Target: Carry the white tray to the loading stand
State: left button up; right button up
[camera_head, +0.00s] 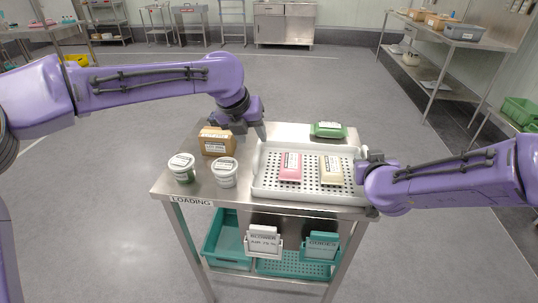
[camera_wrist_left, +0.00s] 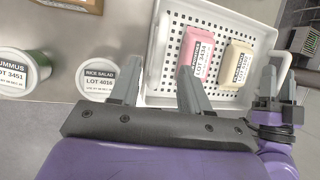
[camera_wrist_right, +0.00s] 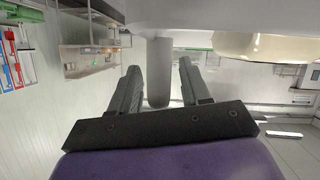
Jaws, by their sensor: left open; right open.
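The white tray (camera_head: 305,196) is a shallow perforated tray lying flat on the steel loading stand (camera_head: 205,187), which carries a LOADING label. A pink pack (camera_head: 290,166) and a cream pack (camera_head: 331,169) lie in it. My left gripper (camera_head: 258,130) is open and empty near the tray's left end. In the left wrist view (camera_wrist_left: 158,90) its fingers lie either side of the tray's left wall; their height over it is unclear. My right gripper (camera_head: 363,158) is open at the tray's right end. In the right wrist view a pale upright bar (camera_wrist_right: 158,72), apparently the tray's handle, shows between its fingers.
A brown box (camera_head: 216,141) and two lidded tubs (camera_head: 182,167) (camera_head: 224,172) stand left of the tray. A green pack (camera_head: 328,130) lies behind it. Teal crates (camera_head: 226,238) fill the lower shelf. A long side table (camera_head: 450,42) stands at the right. The floor behind is clear.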

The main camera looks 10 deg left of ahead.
jog(key=shift+s, duration=0.1)
pick_arm(q)
jog(key=v, duration=0.5)
pick_arm(e)
jog(key=v, duration=1.2)
pick_arm(q)
jog(key=shift+a, duration=0.1)
